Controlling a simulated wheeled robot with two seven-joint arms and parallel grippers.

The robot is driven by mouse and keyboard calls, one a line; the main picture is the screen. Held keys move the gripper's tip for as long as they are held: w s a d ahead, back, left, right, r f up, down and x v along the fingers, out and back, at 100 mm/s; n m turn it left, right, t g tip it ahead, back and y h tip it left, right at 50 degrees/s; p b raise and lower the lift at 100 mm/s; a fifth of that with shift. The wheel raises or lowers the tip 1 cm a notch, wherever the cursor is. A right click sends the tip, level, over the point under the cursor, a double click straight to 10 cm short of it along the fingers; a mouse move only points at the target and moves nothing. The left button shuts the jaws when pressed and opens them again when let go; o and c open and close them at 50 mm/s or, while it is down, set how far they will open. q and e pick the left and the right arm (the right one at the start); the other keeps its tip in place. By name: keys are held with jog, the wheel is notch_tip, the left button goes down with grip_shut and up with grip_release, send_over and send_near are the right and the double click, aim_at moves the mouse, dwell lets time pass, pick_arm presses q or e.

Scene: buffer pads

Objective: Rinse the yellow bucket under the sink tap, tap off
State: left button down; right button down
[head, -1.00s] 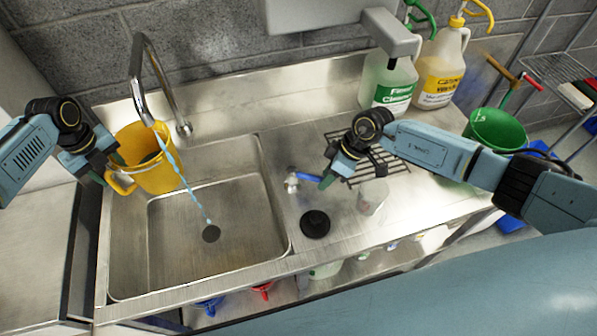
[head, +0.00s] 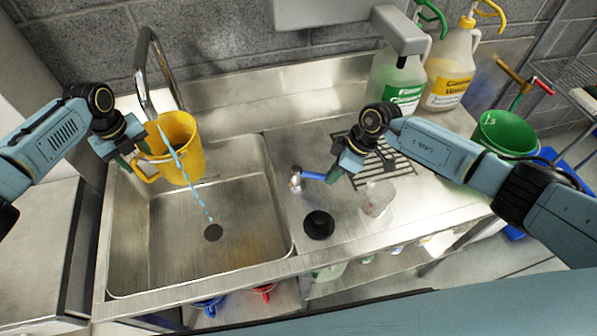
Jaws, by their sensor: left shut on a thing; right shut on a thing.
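The yellow bucket (head: 188,150) is above the left part of the sink basin (head: 262,200), below the tap spout (head: 148,60). My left gripper (head: 138,158) is shut on the bucket at its left side, by the handle. A thin blue water stream (head: 200,198) runs from the spout across the picture of the bucket to the basin drain; I cannot tell whether any enters the bucket. The tap's blue lever (head: 314,176) stands on the counter right of the basin. My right gripper (head: 333,173) is shut at the lever's right end; its fingertips are partly hidden.
A black round plug (head: 319,224) and a clear cup (head: 377,198) stand on the counter near a wire rack (head: 385,165). Green-label (head: 398,85) and yellow-label jugs (head: 447,78) stand behind. A green bucket (head: 502,132) is at the right. The basin floor is clear.

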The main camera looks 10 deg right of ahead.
pick_arm(q)
jog(key=shift+r, duration=0.1)
pick_arm(e)
jog(key=c, duration=1.4)
grip_release()
jog(key=shift+r, duration=0.1)
pick_arm(q)
jog(key=shift+r, duration=0.1)
pick_arm(e)
jog(key=v, duration=1.2)
